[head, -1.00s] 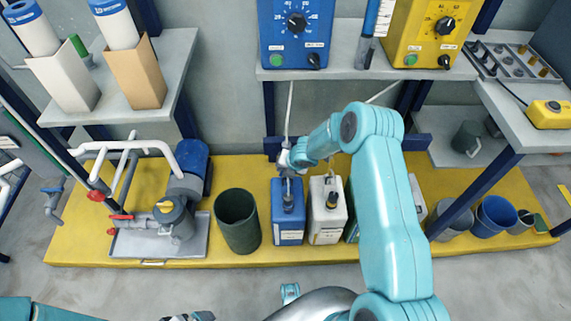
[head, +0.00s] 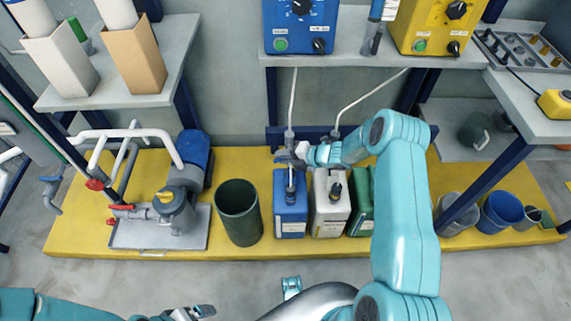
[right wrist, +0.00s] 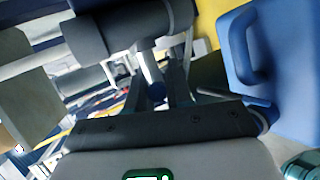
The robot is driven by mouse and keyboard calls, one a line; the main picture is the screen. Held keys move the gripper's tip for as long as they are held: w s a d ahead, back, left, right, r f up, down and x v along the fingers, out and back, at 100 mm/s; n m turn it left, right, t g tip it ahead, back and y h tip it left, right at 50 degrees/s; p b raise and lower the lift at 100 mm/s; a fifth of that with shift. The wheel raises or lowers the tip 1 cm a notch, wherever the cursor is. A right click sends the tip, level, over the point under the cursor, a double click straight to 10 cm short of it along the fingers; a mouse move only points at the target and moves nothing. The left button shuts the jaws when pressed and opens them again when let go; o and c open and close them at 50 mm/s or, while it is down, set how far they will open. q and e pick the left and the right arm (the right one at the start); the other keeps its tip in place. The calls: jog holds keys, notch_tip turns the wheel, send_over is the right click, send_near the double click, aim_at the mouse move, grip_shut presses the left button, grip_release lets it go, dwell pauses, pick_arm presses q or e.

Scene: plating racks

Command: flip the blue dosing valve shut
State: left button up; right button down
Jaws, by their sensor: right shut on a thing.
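The blue dosing canister (head: 291,205) stands on the yellow platform; it also shows in the right wrist view (right wrist: 290,65). The dosing valve (head: 289,136) is a small grey fitting at the lower end of the left pale hose, above this canister. My right gripper (head: 287,156) is at that fitting, shut on a small part of it, likely the lever. In the right wrist view its fingers (right wrist: 157,88) close around a small blue piece beside thick grey pipe parts. The lever's angle is mostly hidden. My left gripper (head: 195,313) is low at the bottom edge, its opening unclear.
A white canister (head: 329,205) and a green one (head: 361,205) stand close to the right. A second hose fitting (head: 336,134) hangs above the white one. A dark bin (head: 238,212) stands left. The shelf (head: 345,50) with dosing boxes is above.

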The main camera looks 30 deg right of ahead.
jog(key=m+t+y+b, duration=0.1)
jog(key=t+y+b, duration=0.1)
jog(key=b, duration=0.4)
jog(key=shift+y, duration=0.3)
jog(key=shift+r+t+y+b, duration=0.2)
jog(key=shift+t+y+b, duration=0.1)
jog(key=shift+t+b, duration=0.5)
jog(key=shift+r+m+b, duration=0.2)
jog(key=shift+m+b, duration=0.1)
jog(key=shift+b, duration=0.1)
jog(key=c, duration=1.1)
grip_release()
jog(key=shift+a, duration=0.1)
jog(key=shift+r, duration=0.1)
